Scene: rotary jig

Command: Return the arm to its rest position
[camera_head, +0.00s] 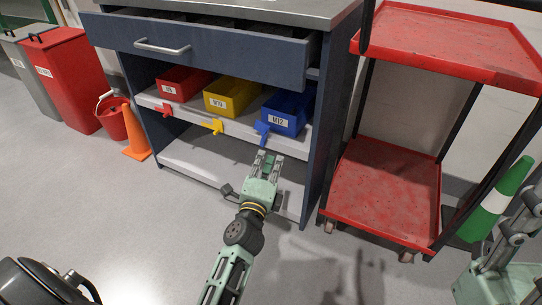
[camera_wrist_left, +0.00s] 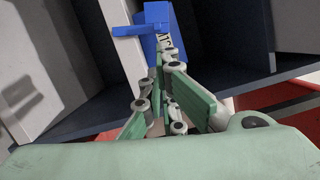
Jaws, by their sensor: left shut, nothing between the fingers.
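My left arm comes in from the bottom of the head view and reaches up toward the cabinet. My left gripper (camera_head: 268,160) is shut and empty. It is in front of the cabinet's open shelf, just below the blue bin (camera_head: 287,112). In the left wrist view the closed fingers (camera_wrist_left: 166,58) point toward the blue bin (camera_wrist_left: 156,14) and its blue tab. I cannot tell the exact gap between fingertips and tab. Part of my right gripper (camera_head: 508,235) shows at the right edge, cut off by the frame.
The cabinet (camera_head: 335,130) has a partly open drawer (camera_head: 195,45) above red (camera_head: 184,84) and yellow (camera_head: 232,97) bins. A red cart (camera_head: 385,190) stands right, with a green-and-white cone (camera_head: 497,200). An orange cone (camera_head: 134,135) stands left.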

